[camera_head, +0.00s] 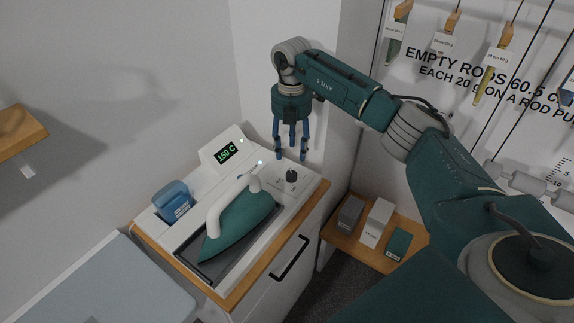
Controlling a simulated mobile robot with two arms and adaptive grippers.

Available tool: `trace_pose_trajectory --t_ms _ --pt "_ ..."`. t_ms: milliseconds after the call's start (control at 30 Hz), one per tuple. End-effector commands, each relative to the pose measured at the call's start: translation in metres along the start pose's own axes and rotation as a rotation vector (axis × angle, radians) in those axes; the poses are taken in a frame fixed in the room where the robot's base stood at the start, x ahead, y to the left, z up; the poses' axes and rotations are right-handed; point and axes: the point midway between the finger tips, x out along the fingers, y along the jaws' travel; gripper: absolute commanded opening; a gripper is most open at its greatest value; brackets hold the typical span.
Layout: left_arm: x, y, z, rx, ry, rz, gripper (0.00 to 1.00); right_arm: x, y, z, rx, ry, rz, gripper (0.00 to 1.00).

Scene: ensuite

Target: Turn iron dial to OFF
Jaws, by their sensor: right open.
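The iron (238,224) has a green body and a white handle and rests on a dark plate on the white cabinet top. The dial (291,177) is a small dark knob on a white panel to the right of the iron. The display (227,151) behind the iron reads 150 C in green. My right gripper (291,155) points down with its blue fingers open and empty, above and just behind the dial in the picture; I cannot tell the exact gap. The dial's setting is too small to read. My left gripper is not in view.
A blue container (172,201) stands left of the iron. The cabinet top has a wooden edge (231,301). A low wooden shelf (347,241) with several small boxes is at the right. A light blue padded surface (115,286) lies at the lower left.

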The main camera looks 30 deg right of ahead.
Motion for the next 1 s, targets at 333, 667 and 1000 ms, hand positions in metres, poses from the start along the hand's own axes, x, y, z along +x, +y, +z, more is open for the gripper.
trace_pose_trajectory --t_ms 333,667,1000 --pt "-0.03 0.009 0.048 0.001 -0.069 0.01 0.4 0.064 -0.001 -0.002 0.0 0.005 -0.002 0.46" --pt "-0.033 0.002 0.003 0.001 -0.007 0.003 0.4 0.093 0.0 -0.001 -0.001 0.003 0.001 0.46" --pt "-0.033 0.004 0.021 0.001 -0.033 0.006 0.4 0.094 0.0 -0.001 -0.002 0.003 0.002 0.26"
